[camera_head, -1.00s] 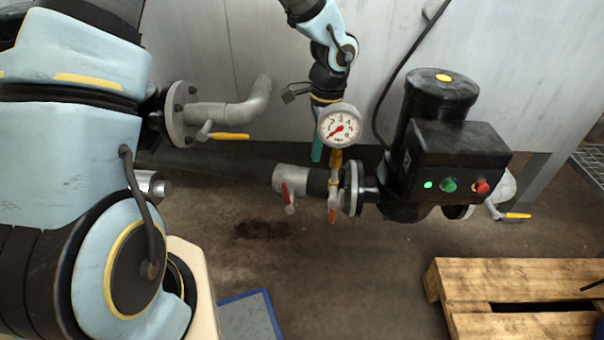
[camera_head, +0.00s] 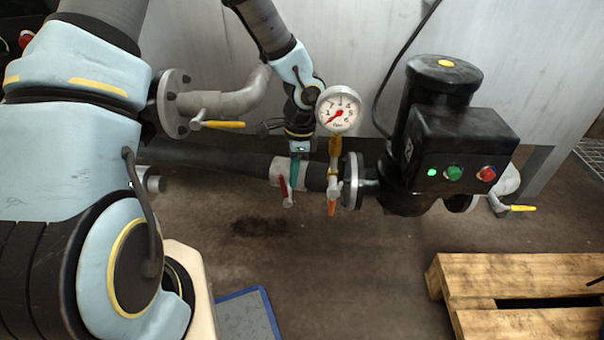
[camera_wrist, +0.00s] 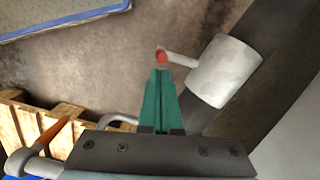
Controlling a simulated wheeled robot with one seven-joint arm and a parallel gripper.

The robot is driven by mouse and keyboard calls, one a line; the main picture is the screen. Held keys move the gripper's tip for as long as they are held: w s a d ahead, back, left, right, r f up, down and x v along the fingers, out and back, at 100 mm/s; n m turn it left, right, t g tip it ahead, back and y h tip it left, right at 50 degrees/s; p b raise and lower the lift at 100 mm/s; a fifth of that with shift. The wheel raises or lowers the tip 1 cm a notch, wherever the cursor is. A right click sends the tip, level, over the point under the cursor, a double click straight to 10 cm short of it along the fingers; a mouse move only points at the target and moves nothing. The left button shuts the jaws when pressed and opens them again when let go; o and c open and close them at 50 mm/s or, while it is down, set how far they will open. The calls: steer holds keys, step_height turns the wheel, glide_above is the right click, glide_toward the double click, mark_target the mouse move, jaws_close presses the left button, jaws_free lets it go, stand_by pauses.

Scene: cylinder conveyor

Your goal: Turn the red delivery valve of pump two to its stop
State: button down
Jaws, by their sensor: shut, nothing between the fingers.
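The red valve lever (camera_head: 283,188) sits on the light grey valve body (camera_head: 280,168) in the pipe left of the black pump (camera_head: 430,130). It points roughly up and down, across the pipe. My gripper (camera_head: 294,180) has its teal fingers closed together beside the lever, on its right. In the wrist view the closed fingertips (camera_wrist: 160,72) lie just short of the red lever (camera_wrist: 161,56), seen nearly end-on on its stem; contact cannot be told. The pale valve body (camera_wrist: 224,70) is to the right of the fingers.
A pressure gauge (camera_head: 339,109) and an orange-handled valve (camera_head: 332,207) stand just right of the lever. The pump box has a lit green lamp (camera_head: 432,172). A yellow-handled valve (camera_head: 222,124) is at upper left.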

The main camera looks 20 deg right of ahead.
steer(key=shift+a, duration=0.1)
steer(key=shift+w+a+r+p, duration=0.25)
steer(key=shift+a+p, duration=0.2)
steer(key=shift+p, duration=0.15)
steer(key=shift+a+f, duration=0.1)
steer(key=shift+f, duration=0.05)
